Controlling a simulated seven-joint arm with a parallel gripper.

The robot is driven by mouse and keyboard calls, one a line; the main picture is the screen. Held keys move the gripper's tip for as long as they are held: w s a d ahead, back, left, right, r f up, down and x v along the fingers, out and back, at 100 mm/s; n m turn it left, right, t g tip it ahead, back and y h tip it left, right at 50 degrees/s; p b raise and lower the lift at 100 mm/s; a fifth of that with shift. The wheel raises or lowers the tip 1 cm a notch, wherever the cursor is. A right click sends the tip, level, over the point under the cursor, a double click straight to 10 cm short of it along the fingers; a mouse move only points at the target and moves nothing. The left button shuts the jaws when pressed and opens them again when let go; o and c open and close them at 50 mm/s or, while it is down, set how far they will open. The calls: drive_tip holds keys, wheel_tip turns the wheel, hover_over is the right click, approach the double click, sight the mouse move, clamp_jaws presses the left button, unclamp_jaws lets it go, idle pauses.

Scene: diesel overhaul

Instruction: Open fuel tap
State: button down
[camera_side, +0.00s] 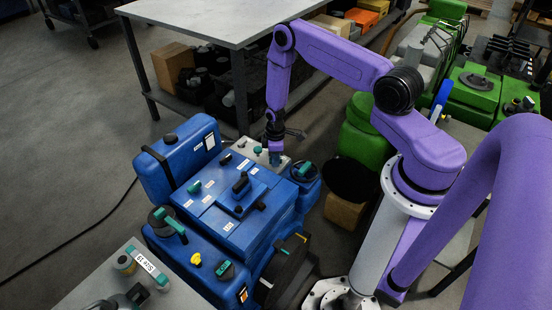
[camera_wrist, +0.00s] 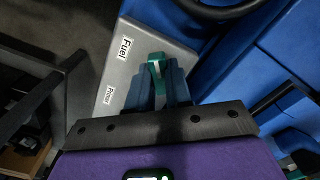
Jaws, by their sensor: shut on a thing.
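A teal tap lever (camera_wrist: 157,63) stands on a grey panel (camera_wrist: 178,46) in the wrist view. The panel bears a "Fuel" label (camera_wrist: 118,60) and a second label, "Primer" (camera_wrist: 109,95). My gripper (camera_wrist: 159,78) has its two dark blue fingers on either side of the lever and is shut on it. In the side view my gripper (camera_side: 275,157) points down at the grey panel (camera_side: 245,146) at the back of the blue engine (camera_side: 230,200). The fingers hide the lower part of the lever.
A blue tank (camera_side: 180,158) stands left of the panel, and a round dark cap (camera_side: 303,171) with a teal handle is close on its right. A grey workbench (camera_side: 205,22) stands behind. Green machinery (camera_side: 468,95) is at the right.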

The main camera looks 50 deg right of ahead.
drive_tip(key=m, duration=0.4)
drive_tip(key=m, duration=0.3)
idle(0.5)
drive_tip(key=c, duration=1)
unclamp_jaws()
drive_tip(key=shift+c, duration=0.2)
drive_tip(key=shift+r, duration=2.75)
